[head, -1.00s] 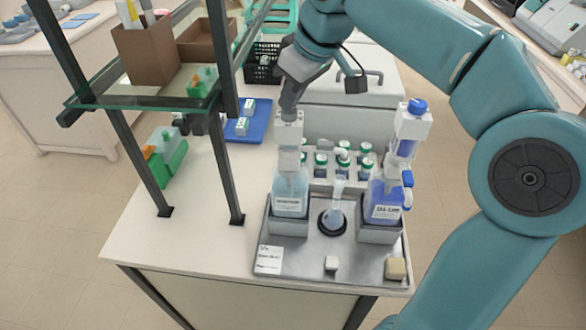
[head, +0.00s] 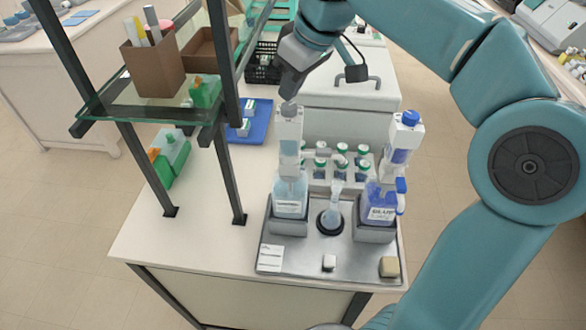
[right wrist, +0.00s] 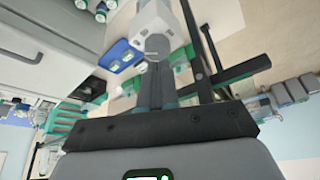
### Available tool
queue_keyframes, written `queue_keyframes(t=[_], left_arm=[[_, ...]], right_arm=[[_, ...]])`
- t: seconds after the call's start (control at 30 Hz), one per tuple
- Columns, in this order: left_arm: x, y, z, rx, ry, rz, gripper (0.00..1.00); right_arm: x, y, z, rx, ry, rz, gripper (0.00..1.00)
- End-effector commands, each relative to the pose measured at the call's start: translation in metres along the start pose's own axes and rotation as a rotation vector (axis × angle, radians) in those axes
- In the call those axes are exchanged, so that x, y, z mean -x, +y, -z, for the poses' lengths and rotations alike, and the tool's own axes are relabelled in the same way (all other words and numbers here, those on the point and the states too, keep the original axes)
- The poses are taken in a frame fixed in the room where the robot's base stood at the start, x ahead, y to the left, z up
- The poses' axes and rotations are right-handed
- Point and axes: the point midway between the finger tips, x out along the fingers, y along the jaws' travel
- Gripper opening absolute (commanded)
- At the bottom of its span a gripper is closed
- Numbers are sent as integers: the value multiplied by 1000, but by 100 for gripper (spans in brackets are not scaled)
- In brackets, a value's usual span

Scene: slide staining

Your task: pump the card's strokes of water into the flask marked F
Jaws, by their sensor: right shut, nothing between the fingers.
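A clear bottle with pale liquid (head: 290,203) stands in a grey holder at the left of a metal tray (head: 300,262). Its tall white pump (head: 290,140) rises upright. My right gripper (head: 290,96) points down, shut and empty, right at the pump's grey top; whether it touches is unclear. The pump top also shows at the fingertips in the right wrist view (right wrist: 158,45). A small clear flask (head: 334,205) stands in a black ring beside the bottle; no F mark is readable. A white card (head: 270,258) lies on the tray, its writing too small to read. My left gripper is not visible.
A blue-liquid bottle (head: 381,200) with a blue-capped dispenser stands right of the flask. Several green-capped bottles (head: 341,160) stand behind. A glass shelf (head: 140,108) on dark posts stands at left. Two small blocks, one white (head: 329,262) and one tan (head: 390,266), sit at the tray's front.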

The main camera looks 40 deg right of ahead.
Motion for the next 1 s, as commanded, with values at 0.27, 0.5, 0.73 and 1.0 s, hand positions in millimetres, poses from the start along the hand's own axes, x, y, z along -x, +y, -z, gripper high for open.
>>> queue_keyframes(t=[0.27,0.5,0.73,1.0], left_arm=[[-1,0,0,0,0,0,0],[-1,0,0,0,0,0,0],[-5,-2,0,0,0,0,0],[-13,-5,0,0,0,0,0]], right_arm=[[-1,0,0,0,1,0,0],[-1,0,0,0,1,0,0],[-5,0,-2,0,1,0,0],[-14,0,-6,0,1,0,0]])
